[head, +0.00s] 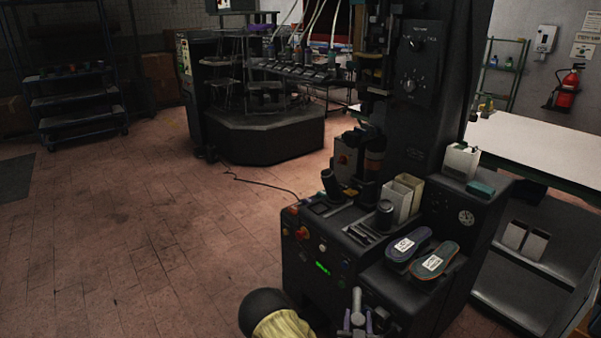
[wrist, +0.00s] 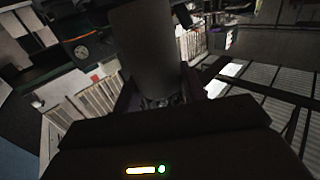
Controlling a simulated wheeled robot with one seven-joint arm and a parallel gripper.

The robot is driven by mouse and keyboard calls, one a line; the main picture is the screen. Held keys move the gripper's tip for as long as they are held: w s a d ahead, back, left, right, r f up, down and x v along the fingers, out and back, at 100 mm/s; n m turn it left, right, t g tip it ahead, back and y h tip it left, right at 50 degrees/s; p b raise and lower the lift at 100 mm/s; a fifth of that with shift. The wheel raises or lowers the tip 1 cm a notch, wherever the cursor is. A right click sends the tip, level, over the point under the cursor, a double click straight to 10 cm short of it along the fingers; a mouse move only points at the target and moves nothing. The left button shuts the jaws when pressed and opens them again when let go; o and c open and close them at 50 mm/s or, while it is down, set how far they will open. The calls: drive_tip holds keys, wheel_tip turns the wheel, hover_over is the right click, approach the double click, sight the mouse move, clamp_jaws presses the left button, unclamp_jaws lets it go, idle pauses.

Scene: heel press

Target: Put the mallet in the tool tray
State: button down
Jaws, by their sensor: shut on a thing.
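In the wrist view, a plain dark grey cylinder (wrist: 145,50) stands between the purple fingers of my gripper (wrist: 158,98). I take it for part of the mallet; its far end is cut off by the top of the frame. My gripper is shut on it. In the head view, my gripper (head: 357,318) shows at the bottom edge, in front of the dark press (head: 315,262). The mallet's full outline is not clear there. I cannot tell for certain which container is the tool tray.
Two shoe soles (head: 407,246) (head: 436,260) lie on the press ledge. Pale bins (head: 402,198) stand behind them. A white-topped table (head: 540,145) is at right. A dark round shape (head: 264,308) with a yellowish part (head: 284,327) is at bottom. The left floor is open.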

wheel_tip(320, 180, up, 11)
drive_tip(key=n+y+p, duration=0.2)
drive_tip(key=y+p, duration=0.1)
drive_tip(key=p, duration=0.8)
drive_tip(key=shift+s+a+p, duration=0.25)
drive_tip(key=shift+p, duration=0.15)
drive_tip(key=shift+f, duration=0.15)
drive_tip(key=s+f, duration=0.4)
drive_tip(key=f, duration=0.1)
drive_tip(key=shift+s+f, duration=0.2)
drive_tip(key=shift+a+f, duration=0.1)
drive_tip(key=shift+f, duration=0.05)
idle(0.4)
idle(0.9)
